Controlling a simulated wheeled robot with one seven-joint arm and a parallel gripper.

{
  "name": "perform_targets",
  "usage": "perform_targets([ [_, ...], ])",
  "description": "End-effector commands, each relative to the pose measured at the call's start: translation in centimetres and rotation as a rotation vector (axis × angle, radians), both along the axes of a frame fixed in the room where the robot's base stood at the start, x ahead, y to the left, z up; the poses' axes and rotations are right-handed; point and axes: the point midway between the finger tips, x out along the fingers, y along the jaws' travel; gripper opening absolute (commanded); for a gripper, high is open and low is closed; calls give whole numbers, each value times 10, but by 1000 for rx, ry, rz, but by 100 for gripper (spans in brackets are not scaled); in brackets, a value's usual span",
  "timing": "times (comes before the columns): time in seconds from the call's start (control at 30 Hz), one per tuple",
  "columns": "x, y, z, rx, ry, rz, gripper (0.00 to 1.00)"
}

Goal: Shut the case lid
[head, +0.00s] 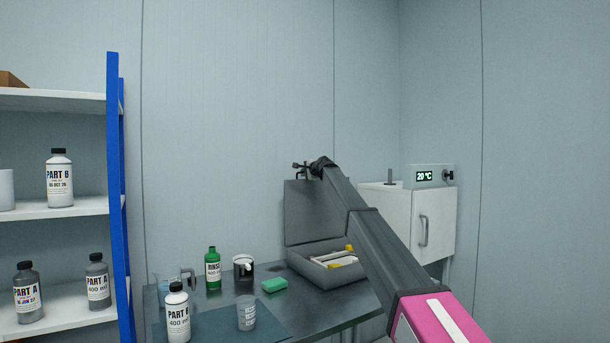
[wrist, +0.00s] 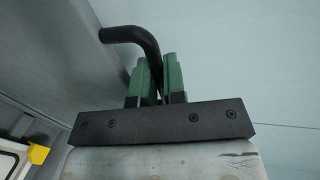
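The grey case (head: 330,270) sits on the dark table with its lid (head: 312,212) standing open, roughly upright. White and yellow items lie inside. My gripper (head: 300,167) is at the top edge of the lid; it is small and dark there. In the wrist view my gripper's green fingers (wrist: 155,78) are close together, with a black bent bar (wrist: 130,34) between them. The bar's other end points towards the grey lid surface (wrist: 50,45) at left; I cannot tell whether it is fixed to the lid. My arm hides the case's right end.
A green sponge (head: 274,285), a green bottle (head: 213,268), a black mug (head: 243,267), a clear cup (head: 247,312) and a white bottle (head: 177,313) stand left of the case. A white cabinet (head: 425,225) is at right, a shelf (head: 60,208) at left.

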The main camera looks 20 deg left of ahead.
Motion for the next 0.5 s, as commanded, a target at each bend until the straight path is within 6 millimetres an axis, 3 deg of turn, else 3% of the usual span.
perform_targets([
  [0.27, -14, -14, -2, 34, -28, 0, 0],
  [0.5, -38, -41, -5, 109, -91, 1, 0],
])
